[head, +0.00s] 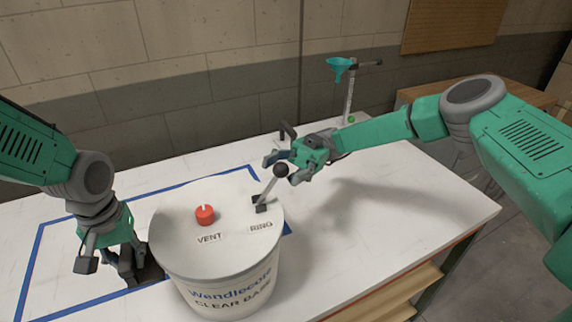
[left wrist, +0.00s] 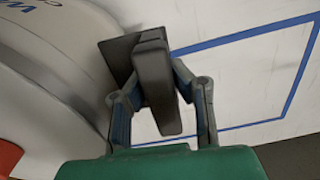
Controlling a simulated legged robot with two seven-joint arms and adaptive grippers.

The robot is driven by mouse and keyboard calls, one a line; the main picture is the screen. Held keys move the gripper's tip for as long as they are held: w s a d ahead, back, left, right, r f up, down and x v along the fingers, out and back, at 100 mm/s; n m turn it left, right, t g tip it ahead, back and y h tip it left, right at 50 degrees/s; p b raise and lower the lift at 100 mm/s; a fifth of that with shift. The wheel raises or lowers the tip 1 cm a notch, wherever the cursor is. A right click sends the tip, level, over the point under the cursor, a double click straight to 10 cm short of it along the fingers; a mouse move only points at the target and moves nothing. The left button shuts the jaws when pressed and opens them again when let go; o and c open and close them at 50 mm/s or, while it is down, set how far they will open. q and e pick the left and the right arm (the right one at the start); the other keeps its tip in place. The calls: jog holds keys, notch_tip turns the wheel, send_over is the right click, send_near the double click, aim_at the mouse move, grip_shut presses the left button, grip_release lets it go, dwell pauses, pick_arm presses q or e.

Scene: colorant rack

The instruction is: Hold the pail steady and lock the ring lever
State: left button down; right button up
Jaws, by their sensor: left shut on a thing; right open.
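The ring lever (head: 268,188) rises tilted from a dark base beside the "RING" label and ends in a black knob (head: 281,170). My left gripper (head: 128,272) is at the pail's left side, shut on a dark grey side handle (left wrist: 153,80), seen between its fingers in the left wrist view. My right gripper (head: 281,168) is open at the lever's knob, with a finger on either side in the picture; contact cannot be told.
A red vent knob (head: 204,214) sits on the lid by the "VENT" label. Blue tape (head: 36,245) outlines an area on the white table (head: 400,205). A teal funnel (head: 340,66) on a stand is at the back. The table right of the pail is clear.

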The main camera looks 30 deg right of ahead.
jog(key=v, duration=0.7)
jog(key=shift+d+f, duration=0.15)
jog(key=shift+d, duration=0.05)
jog(key=shift+w, duration=0.1)
pick_arm(q)
jog(key=c, duration=1.4)
grip_release()
jog(key=shift+o, duration=0.2)
jog(key=shift+r, duration=0.1)
notch_tip(320, 180, up, 12)
jog(key=shift+d, duration=0.1)
